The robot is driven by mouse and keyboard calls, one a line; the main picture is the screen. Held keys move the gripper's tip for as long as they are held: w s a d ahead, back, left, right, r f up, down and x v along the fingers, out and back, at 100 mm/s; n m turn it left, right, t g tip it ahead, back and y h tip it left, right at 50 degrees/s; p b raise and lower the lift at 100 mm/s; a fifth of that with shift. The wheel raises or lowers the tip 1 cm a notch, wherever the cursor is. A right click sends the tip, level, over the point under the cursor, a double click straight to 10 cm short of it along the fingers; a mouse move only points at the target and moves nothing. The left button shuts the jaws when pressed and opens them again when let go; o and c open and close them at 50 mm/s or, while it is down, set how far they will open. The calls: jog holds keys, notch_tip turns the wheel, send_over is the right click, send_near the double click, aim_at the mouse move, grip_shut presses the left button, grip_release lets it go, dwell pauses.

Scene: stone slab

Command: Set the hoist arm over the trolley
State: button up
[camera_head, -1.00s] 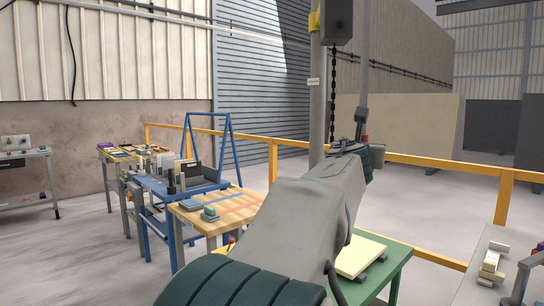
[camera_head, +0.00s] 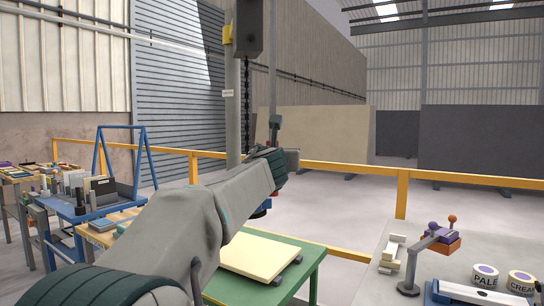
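The grey hoist post (camera_head: 232,110) stands upright behind my arm, with a dark hoist box (camera_head: 250,28) at its top and a chain (camera_head: 249,100) hanging down. A blue frame on a blue stand (camera_head: 80,215) at left may be the trolley. A green table (camera_head: 305,268) bears a cream slab (camera_head: 260,256).
A yellow rail (camera_head: 400,172) runs behind the work area. At right, a grey bench (camera_head: 372,285) holds a small stand with coloured knobs (camera_head: 435,240), pale blocks (camera_head: 390,252) and labelled tubs (camera_head: 485,275). Grey floor is open beyond the rail.

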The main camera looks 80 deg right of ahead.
jog(key=shift+r, duration=0.1)
dwell(0.7)
jog(key=shift+a, duration=0.15)
jog(key=a+p, duration=0.4)
jog(key=a, duration=0.7)
jog(key=shift+s+a+p, duration=0.3)
jog(key=shift+s, duration=0.1)
dwell(0.3)
